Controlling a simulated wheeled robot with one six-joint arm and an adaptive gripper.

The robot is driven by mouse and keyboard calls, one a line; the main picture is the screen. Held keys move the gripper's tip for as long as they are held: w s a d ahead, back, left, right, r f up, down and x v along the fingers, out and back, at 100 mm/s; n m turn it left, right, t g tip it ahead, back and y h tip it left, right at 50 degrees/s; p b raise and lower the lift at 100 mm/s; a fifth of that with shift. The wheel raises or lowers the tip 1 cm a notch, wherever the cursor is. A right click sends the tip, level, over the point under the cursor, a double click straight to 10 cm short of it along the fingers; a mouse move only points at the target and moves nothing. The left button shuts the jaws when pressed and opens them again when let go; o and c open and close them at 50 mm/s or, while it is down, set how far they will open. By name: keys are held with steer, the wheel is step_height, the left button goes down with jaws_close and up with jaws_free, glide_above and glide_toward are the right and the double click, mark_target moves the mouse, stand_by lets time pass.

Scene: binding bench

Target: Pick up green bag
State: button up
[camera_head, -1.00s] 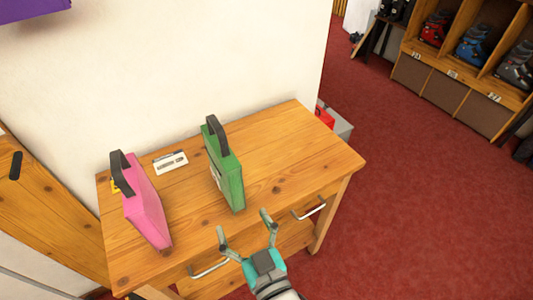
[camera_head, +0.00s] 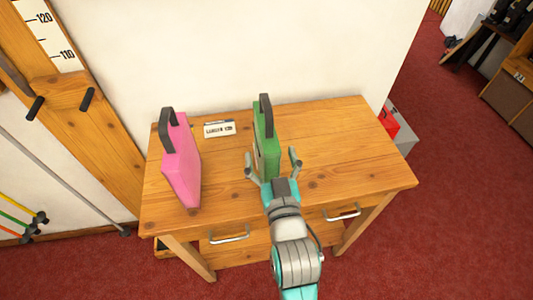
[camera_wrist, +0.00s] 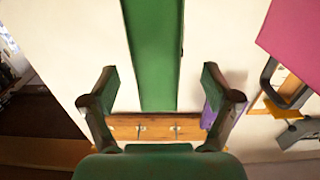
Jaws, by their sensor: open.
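The green bag (camera_head: 266,140) stands upright on the wooden bench, with a dark handle on top. It also shows in the wrist view as a green slab (camera_wrist: 154,50) in the upper middle, lined up between the fingers. My gripper (camera_head: 272,165) is open at the near end of the bag, one finger to each side. In the wrist view my gripper (camera_wrist: 160,92) shows its two fingers apart with nothing gripped. I cannot tell whether either finger touches the bag.
A pink bag (camera_head: 181,160) with a dark handle stands to the left on the bench (camera_head: 345,150). A small white sign (camera_head: 219,129) lies between the bags. A wall is close behind. A red and grey box (camera_head: 396,130) is beyond the right end. The bench's right part is clear.

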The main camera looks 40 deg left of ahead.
steer(key=x, duration=0.4)
steer(key=shift+w, duration=0.1)
steer(key=shift+c, duration=0.2)
jaws_close()
steer(key=shift+r, duration=0.1)
